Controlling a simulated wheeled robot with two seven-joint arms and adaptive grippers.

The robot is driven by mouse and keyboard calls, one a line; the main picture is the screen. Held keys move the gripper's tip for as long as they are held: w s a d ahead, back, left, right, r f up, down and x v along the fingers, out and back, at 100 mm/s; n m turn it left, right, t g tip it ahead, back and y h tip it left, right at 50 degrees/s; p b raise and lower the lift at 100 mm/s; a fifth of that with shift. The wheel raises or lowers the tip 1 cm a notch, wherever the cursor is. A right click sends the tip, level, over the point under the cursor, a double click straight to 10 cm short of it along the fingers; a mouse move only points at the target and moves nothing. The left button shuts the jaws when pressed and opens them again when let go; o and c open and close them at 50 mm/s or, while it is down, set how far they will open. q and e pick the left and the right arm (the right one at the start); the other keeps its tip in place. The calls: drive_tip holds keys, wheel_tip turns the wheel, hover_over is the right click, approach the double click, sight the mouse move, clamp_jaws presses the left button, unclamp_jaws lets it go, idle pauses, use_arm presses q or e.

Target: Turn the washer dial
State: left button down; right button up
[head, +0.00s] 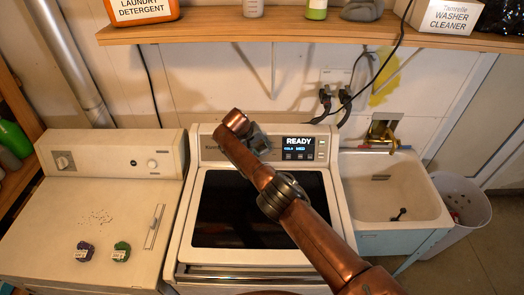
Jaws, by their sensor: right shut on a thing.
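The washer (345,205) stands in the middle of the head view, white with a dark glass lid. Its back panel has a lit display (299,148) that reads READY. My copper right arm reaches up from the lower right across the lid. My right gripper (258,140) is at the washer's panel, left of the display, and is shut on the washer dial. The dial is hidden behind the gripper and wrist, so its angle cannot be seen. My left gripper is not in view.
A wooden shelf (300,30) holding bottles and boxes spans above. A sink (390,195) and bin (470,205) are at the right.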

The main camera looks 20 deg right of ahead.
drive_tip(key=shift+s+f, duration=0.15)
drive_tip(key=shift+f, duration=0.1)
drive_tip(key=o, duration=1.2)
drive_tip(key=shift+r, duration=0.15)
drive_tip(key=shift+c, duration=0.2)
drive_tip(key=shift+r, duration=0.1)
drive_tip(key=v, duration=1.1)
drive_tip(key=shift+a+r, duration=0.15)
drive_tip(key=shift+r, duration=0.2)
